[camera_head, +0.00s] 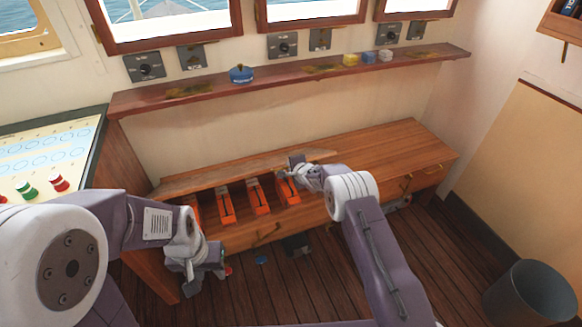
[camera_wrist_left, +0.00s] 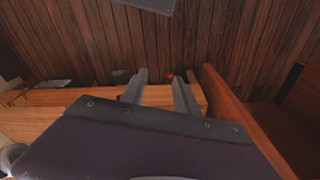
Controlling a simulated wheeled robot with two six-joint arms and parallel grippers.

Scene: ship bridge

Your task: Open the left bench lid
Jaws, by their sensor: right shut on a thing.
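The left bench lid (camera_head: 232,174) is a brown wooden board. It stands raised along the back of the bench, showing the compartment with several orange things (camera_head: 258,197) inside. My right gripper (camera_head: 292,167) is at the lid's right part and is shut on it; its fingertips are partly hidden. My left gripper (camera_head: 205,278) hangs low in front of the bench's left end. It also shows in the left wrist view (camera_wrist_left: 160,90), where its two fingers are apart with nothing between them.
The right part of the bench top (camera_head: 385,150) is closed and clear. A shelf (camera_head: 290,76) with small items runs above. A chart table (camera_head: 50,150) stands at the left. A grey bin (camera_head: 530,292) stands at the right. Small items lie on the floor by the bench.

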